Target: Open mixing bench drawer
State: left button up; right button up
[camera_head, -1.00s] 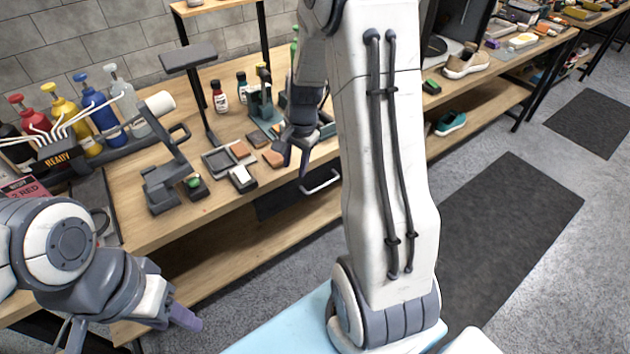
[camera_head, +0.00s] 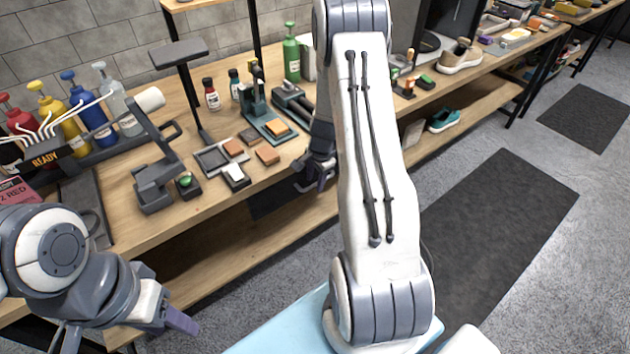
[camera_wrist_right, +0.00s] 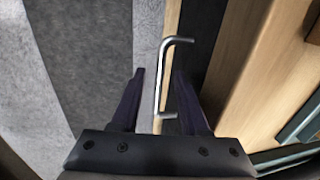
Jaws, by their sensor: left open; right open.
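The mixing bench (camera_head: 235,195) has a dark drawer front (camera_head: 268,202) under its top edge, and the drawer looks closed. Its silver bar handle shows in the right wrist view (camera_wrist_right: 162,75), lying lengthwise between my open fingers, with no clear grip on it. The dark drawer front (camera_wrist_right: 198,45) is beside the handle there. My right gripper (camera_head: 318,178) is at the bench's front edge and hides the handle in the head view. My left gripper (camera_head: 178,318) is open and empty, low at the left in front of the bench, away from the drawer.
Pump bottles (camera_head: 95,118) stand at the bench's left. A stand (camera_head: 155,175), small trays (camera_head: 215,158) and a green press tool (camera_head: 262,110) fill the top near the front edge. A lower shelf (camera_head: 215,255) is below. The floor in front, with a dark mat (camera_head: 500,230), is clear.

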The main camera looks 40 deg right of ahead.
jog(key=shift+f, duration=0.2)
jog(key=shift+c, duration=0.3)
grip_shut()
dwell(1.1)
